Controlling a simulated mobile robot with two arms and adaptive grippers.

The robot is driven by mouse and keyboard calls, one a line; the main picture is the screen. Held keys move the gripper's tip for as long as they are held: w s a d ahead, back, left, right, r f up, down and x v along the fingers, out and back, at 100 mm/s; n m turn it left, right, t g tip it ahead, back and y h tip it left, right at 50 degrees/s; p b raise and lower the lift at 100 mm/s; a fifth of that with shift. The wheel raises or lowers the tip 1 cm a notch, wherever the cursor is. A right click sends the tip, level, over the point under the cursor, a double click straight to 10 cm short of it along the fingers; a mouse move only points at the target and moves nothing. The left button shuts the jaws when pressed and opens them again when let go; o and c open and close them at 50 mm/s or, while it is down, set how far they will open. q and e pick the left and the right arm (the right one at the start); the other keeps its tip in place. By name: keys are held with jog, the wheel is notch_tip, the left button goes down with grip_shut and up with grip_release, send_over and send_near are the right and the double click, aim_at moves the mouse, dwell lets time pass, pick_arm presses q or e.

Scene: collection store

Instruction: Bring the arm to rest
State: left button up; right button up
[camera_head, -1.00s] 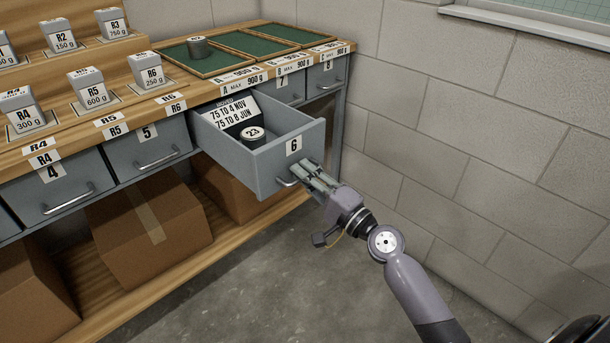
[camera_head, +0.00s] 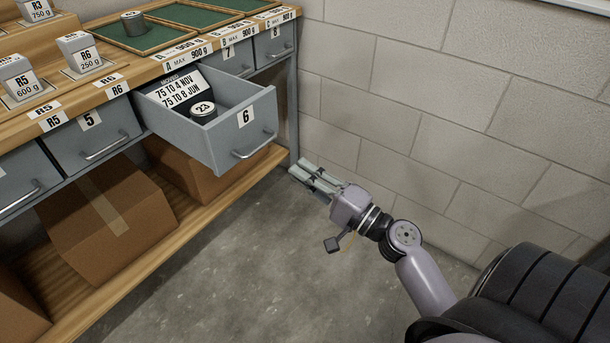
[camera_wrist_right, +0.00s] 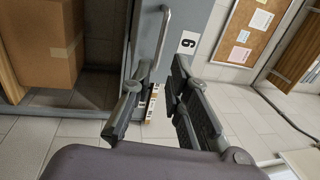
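My right gripper (camera_head: 308,174) is apart from drawer 6 (camera_head: 196,138), to the right of its handle (camera_head: 252,153), over the floor. In the right wrist view the gripper's fingers (camera_wrist_right: 162,78) are spread with an empty gap between them. The drawer's front and handle (camera_wrist_right: 162,40) show beyond the fingertips. Drawer 6 stands pulled out. Inside it are a dark round can marked 23 (camera_head: 203,112) and a black and white card (camera_head: 180,88). My left gripper is not in view.
The wooden bench (camera_head: 100,95) carries several labelled weights and green trays (camera_head: 190,14). Cardboard boxes (camera_head: 110,208) stand on the lower shelf. A block wall (camera_head: 430,110) is behind my right arm. Grey floor (camera_head: 260,270) is clear in front.

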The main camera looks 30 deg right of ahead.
dwell(0.5)
